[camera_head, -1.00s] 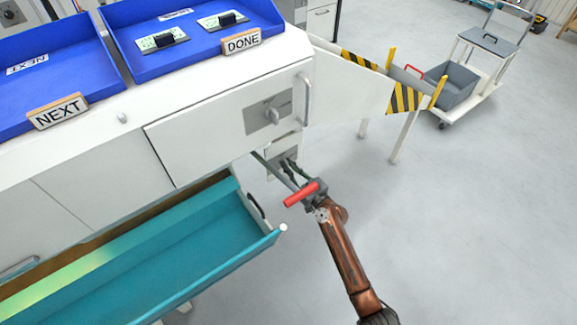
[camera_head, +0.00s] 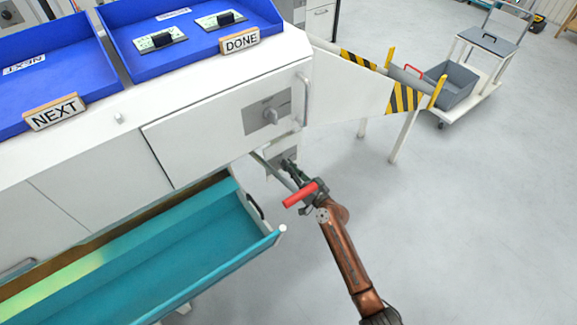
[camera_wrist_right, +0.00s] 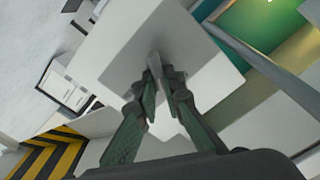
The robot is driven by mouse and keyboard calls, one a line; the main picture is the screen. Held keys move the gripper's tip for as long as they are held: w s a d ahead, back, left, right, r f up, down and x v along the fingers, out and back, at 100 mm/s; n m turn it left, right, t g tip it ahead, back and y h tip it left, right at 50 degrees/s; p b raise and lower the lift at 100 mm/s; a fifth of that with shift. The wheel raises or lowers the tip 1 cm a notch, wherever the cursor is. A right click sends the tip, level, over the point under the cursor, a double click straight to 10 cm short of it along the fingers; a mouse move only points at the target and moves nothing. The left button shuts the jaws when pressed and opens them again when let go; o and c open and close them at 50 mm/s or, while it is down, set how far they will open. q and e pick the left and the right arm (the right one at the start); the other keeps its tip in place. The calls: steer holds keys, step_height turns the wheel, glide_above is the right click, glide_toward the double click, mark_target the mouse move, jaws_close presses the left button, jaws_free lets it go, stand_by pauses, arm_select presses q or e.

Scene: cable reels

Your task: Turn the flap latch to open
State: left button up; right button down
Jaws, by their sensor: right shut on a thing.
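The flap latch (camera_wrist_right: 154,62) shows in the right wrist view as a thin grey tab on a pale box face. My right gripper (camera_wrist_right: 157,88) is shut on it, its two green-grey fingers meeting at the tab. In the head view my right gripper (camera_head: 288,164) is below the cabinet's right corner, in front of a small pale box (camera_head: 279,154). The latch is too small and covered to make out there. My left gripper is not in view.
A teal drawer (camera_head: 200,250) stands open at left.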

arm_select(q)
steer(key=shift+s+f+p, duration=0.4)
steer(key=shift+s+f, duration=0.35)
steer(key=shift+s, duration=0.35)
arm_select(e)
steer(key=shift+w+d+f+m, duration=0.1)
steer(key=shift+f+m, duration=0.05)
steer(key=shift+m, duration=1.8)
steer(key=shift+d+f+m, duration=0.1)
steer(key=shift+f+m, duration=0.05)
steer(key=shift+m, duration=1.85)
steer(key=shift+w+d+f+m, duration=0.1)
steer(key=shift+f+m, duration=0.05)
steer(key=shift+m, duration=1.8)
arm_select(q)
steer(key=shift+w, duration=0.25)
arm_select(e)
steer(key=c, duration=2)
jaws_free()
steer(key=shift+c, duration=0.2)
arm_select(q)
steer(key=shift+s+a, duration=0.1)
arm_select(e)
steer(key=shift+s, duration=0.1)
steer(key=v, duration=1.1)
steer(key=shift+s+d, duration=0.2)
steer(key=shift+s, duration=0.15)
